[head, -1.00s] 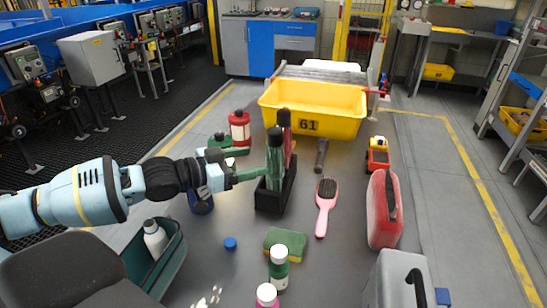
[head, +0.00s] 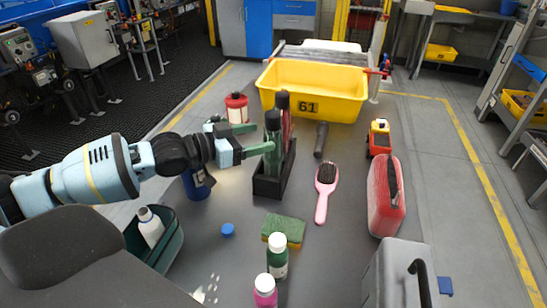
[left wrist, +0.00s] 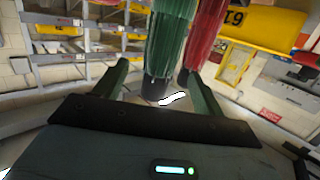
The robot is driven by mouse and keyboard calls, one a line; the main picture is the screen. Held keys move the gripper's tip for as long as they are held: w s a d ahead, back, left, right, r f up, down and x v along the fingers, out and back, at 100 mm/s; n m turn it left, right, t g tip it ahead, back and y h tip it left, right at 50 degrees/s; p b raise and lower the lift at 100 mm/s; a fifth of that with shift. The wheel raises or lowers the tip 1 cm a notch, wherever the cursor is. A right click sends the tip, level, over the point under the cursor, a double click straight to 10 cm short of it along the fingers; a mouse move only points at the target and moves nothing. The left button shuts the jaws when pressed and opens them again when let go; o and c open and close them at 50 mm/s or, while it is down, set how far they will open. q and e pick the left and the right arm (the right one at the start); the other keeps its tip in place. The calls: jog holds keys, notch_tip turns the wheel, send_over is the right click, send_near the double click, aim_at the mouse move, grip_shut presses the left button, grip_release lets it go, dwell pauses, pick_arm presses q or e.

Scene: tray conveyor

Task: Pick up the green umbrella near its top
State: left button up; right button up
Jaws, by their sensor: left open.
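The green umbrella (head: 272,158) stands upright and furled in a black stand (head: 267,187), its dark top end uppermost. A dark red umbrella (head: 287,125) stands close behind it in the same stand. My left gripper (head: 261,137) is open at the upper part of the green umbrella, with one finger in front of it. In the left wrist view the green umbrella (left wrist: 180,35) and its dark end (left wrist: 156,88) show between the spread fingers. The red umbrella (left wrist: 207,35) is beside the right-hand finger there. Contact cannot be told. My right gripper is not in view.
A yellow bin (head: 340,107) marked 61 is behind the stand. A pink hairbrush (head: 326,185), a dark flashlight (head: 321,139), a red case (head: 385,198) and a toy truck (head: 379,138) are to the right. A sponge (head: 284,231) and bottles are in front, a blue can (head: 197,184) left.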

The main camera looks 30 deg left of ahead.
aim_at(264, 134)
pick_arm(q)
jog(key=shift+w, duration=0.1)
jog(key=shift+w+d, duration=0.4)
jog(key=shift+w, duration=0.15)
jog(key=shift+x, duration=1.9)
jog(key=shift+c, duration=0.4)
jog(key=shift+r, duration=0.1)
grip_shut()
